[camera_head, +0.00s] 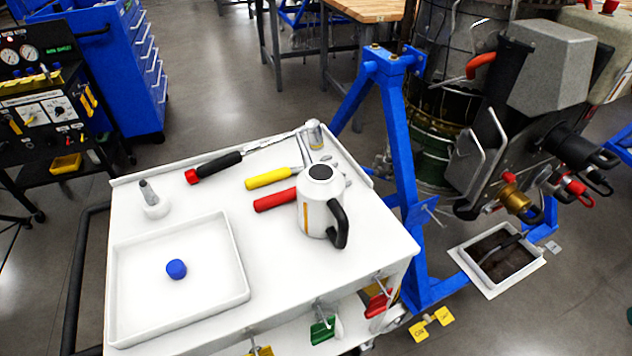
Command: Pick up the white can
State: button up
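The white can (315,215) stands upright on the white cart top (270,290), right of the middle. It has a dark round top, a black handle on its right side and a narrow yellow-orange stripe low on its left. It partly covers the tools behind it. My gripper is not in view.
Red-handled (274,200) and yellow-handled (268,179) tools lie close left of the can. A black-and-red tool (214,166) lies further back. A white tray (240,290) holding a blue cap (176,269) is at left. A blue stand (400,150) rises beyond the cart's right edge.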

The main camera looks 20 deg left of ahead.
aim_at(321, 187)
jog(key=u, duration=3.2)
jog(key=k, duration=0.5)
jog(key=z, duration=1.2)
